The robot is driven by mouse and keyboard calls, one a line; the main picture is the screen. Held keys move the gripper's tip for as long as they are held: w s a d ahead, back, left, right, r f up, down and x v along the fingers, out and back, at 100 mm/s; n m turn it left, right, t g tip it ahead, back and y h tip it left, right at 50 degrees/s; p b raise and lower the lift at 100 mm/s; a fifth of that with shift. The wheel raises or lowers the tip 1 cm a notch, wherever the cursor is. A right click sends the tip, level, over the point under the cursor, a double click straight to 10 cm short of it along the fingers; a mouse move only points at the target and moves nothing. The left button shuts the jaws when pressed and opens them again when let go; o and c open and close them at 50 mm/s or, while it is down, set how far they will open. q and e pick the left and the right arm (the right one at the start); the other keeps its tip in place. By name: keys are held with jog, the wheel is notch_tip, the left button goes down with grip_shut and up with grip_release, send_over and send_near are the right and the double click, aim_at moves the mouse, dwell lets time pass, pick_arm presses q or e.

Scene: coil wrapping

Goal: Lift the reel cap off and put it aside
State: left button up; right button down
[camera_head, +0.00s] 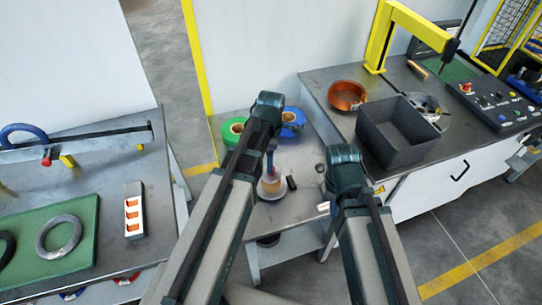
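A small reel stand with a pale round base (270,190) and a blue upright part (271,165) stands on the small middle table. An orange-brown band shows low on it. I cannot make out the reel cap clearly as a separate part. My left arm passes in front of the stand's left side. Its wrist is above and behind the stand, and its fingertips cannot be made out. My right gripper (322,171) is to the right of the stand, apart from it. Its fingers are small and mostly hidden by the wrist.
A green roll (231,131) and a blue roll (292,121) lie behind the stand. A small dark cylinder (291,182) is just right of it. A dark open bin (397,140) and a copper coil (347,95) are on the right bench. A green mat (90,213) is left.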

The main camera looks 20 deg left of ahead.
pick_arm(q)
notch_tip(320, 180, down, 7)
jog(key=b, duration=0.6)
pick_arm(e)
notch_tip(320, 180, down, 7)
